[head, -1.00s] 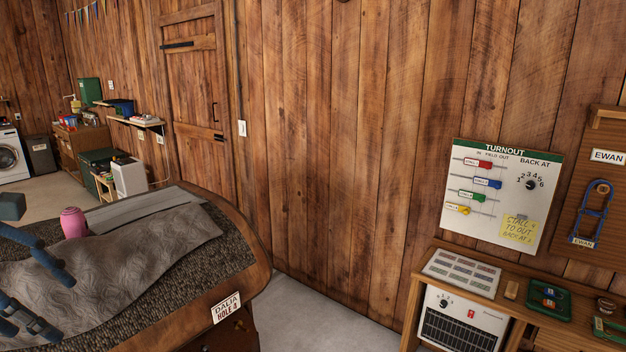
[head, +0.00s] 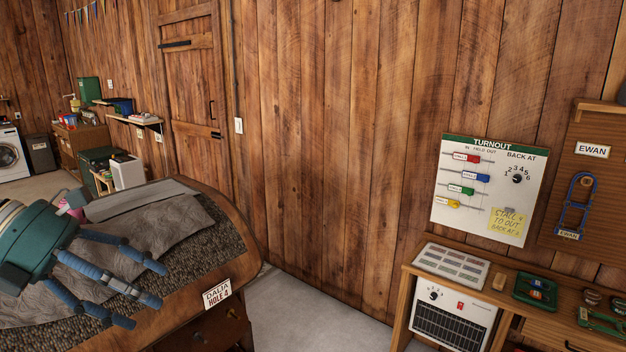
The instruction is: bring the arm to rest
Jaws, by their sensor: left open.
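My left gripper (head: 150,290) comes in from the left with its blue-grey fingers spread. It is open, with nothing between the fingers. It is over the grey quilted cloth (head: 185,222) and the dark woven top of the curved wooden stand (head: 245,222). I cannot tell whether the fingers touch anything. A pink object (head: 73,210) lies behind the gripper and is mostly hidden by it. My right gripper is not in view.
A sign reading DALIA HOLE 4 (head: 217,295) is on the stand's end. A TURNOUT board (head: 478,220) hangs on the wall at right, above a wooden bench (head: 404,300) with several small items. Bare floor (head: 300,310) lies between stand and bench.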

